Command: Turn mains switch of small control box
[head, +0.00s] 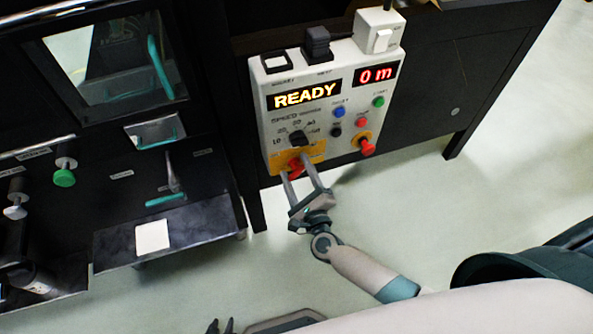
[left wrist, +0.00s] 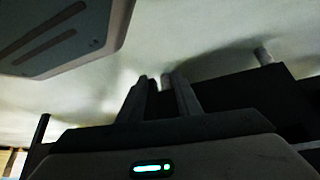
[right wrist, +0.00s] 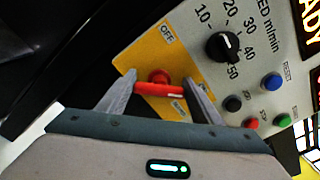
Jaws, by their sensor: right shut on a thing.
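The small control box (head: 330,120) is light grey, with a lit READY display and a 0 m display. Its mains switch (head: 296,167) is a red rotary handle on a yellow plate at the box's lower left corner. It also shows in the right wrist view (right wrist: 160,90), with an OFF label above it on the plate. My right gripper (head: 299,172) is shut on the red handle, one finger at each end of it in the right wrist view.
Beside the switch are a black speed knob (right wrist: 223,46) and several coloured buttons. A red knob (head: 367,147) sticks out at the box's lower right. A dark machine with a green knob (head: 64,177) and a lever stands at left. The pale floor in front is clear.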

